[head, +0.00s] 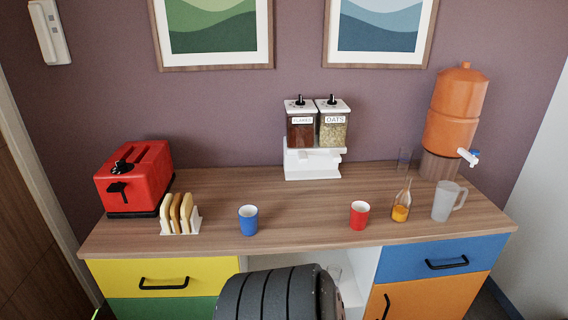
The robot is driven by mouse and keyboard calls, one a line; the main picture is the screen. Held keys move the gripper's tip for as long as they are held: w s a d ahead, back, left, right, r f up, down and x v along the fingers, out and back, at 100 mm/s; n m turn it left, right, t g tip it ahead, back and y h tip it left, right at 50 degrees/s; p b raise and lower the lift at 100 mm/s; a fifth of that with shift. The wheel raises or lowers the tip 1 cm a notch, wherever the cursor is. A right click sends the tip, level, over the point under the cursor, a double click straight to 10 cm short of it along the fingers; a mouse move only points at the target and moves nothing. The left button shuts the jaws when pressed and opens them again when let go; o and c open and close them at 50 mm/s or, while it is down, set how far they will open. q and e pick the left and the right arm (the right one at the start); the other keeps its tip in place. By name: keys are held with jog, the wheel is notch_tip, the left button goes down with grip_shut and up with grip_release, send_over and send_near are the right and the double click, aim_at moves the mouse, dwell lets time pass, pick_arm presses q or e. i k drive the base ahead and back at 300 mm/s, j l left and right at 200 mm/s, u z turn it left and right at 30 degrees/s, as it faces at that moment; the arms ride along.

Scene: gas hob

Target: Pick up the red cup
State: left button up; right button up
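The red cup (359,215) stands upright on the wooden counter (300,228), right of the middle and near the front edge. Its open top shows a pale inside. Nothing touches it. Neither of my grippers shows in the head view, so I cannot see whether they are open or shut.
A blue cup (248,220) stands to the left, and a carafe with orange liquid (401,207) and a frosted pitcher (445,203) to the right. Toast rack (180,217), red toaster (134,180), cereal dispenser (314,163) and orange water dispenser (455,110) stand around. Counter between the cups is clear.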

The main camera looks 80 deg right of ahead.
aim_at(359, 216)
jog(key=k+j+z, duration=0.1)
jog(key=z, duration=3.1)
jog(key=i+u, duration=0.2)
jog(key=i+l+u, duration=0.25)
jog(key=i+j, duration=0.05)
jog(key=i, duration=0.05)
